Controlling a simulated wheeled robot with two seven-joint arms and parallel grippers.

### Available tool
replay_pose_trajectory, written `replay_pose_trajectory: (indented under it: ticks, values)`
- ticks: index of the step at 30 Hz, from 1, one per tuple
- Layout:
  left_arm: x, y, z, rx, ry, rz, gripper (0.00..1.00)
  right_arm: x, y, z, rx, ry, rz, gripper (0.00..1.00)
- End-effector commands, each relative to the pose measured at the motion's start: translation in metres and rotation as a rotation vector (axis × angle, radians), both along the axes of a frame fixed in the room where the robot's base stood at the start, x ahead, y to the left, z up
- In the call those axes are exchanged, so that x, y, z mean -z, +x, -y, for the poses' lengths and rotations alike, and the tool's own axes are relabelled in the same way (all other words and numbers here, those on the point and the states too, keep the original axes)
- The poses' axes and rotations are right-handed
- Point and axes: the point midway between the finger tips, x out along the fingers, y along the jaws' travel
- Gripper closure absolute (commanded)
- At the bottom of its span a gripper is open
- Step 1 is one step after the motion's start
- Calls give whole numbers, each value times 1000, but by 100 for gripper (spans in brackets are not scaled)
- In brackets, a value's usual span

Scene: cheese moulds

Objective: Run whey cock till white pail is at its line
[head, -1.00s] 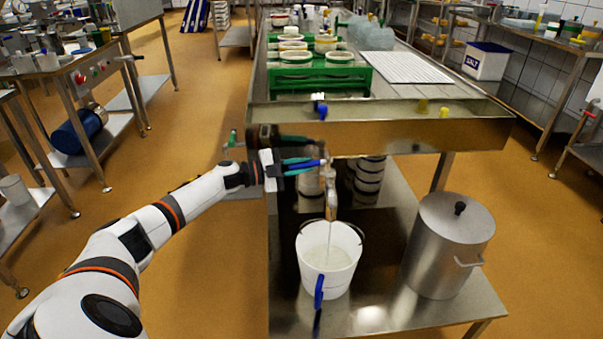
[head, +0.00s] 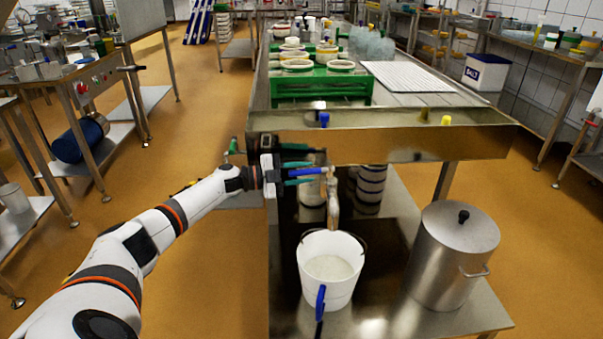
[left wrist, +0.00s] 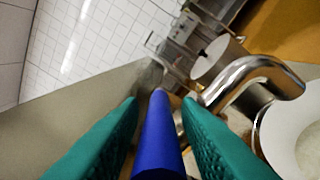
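The white pail (head: 345,292) stands upright on the lower steel shelf under the vat, with pale whey (head: 328,267) inside below its rim. I cannot make out its line. The whey cock's spout (head: 332,205) hangs above the pail, and no stream shows below it. The spout also shows in the left wrist view (left wrist: 250,80). My left gripper (head: 313,172) is at the cock's blue lever (head: 308,171). In the left wrist view, the lever (left wrist: 160,140) lies between the green fingers, with a narrow gap on each side. My right gripper is not in view.
A lidded steel pot (head: 450,262) stands right of the pail on the lower shelf (head: 375,325). Stacked containers (head: 370,190) stand behind the spout. The vat's front trough (head: 400,140) is above the cock, with green crates of moulds (head: 320,88) beyond it. Floor left of the shelf is clear.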

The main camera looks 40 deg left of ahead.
Motion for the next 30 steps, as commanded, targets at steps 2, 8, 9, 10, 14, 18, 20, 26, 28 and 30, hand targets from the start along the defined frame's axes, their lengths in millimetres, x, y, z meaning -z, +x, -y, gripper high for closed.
replay_pose_trajectory:
  ticks: [2,8,9,10,14,18,20,26,28,30]
  values:
    - [0,0,0,0,0,0,62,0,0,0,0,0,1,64]
    - [0,0,0,0,-1,1,62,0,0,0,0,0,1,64]
    - [0,0,0,0,-1,1,62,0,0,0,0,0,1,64]
    - [0,-1,-1,-1,-1,1,62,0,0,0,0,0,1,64]
    - [0,-10,-9,0,-1,-2,62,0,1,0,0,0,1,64]
    - [1,-31,-27,-2,1,-4,62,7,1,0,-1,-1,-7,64]
    - [0,-41,-36,-2,2,-4,62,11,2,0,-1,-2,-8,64]
    - [0,-71,-62,-1,1,-4,62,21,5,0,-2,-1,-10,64]
    - [0,-79,-68,-1,1,-3,62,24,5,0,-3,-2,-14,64]
    - [0,-85,-73,-1,1,-2,62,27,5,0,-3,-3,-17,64]
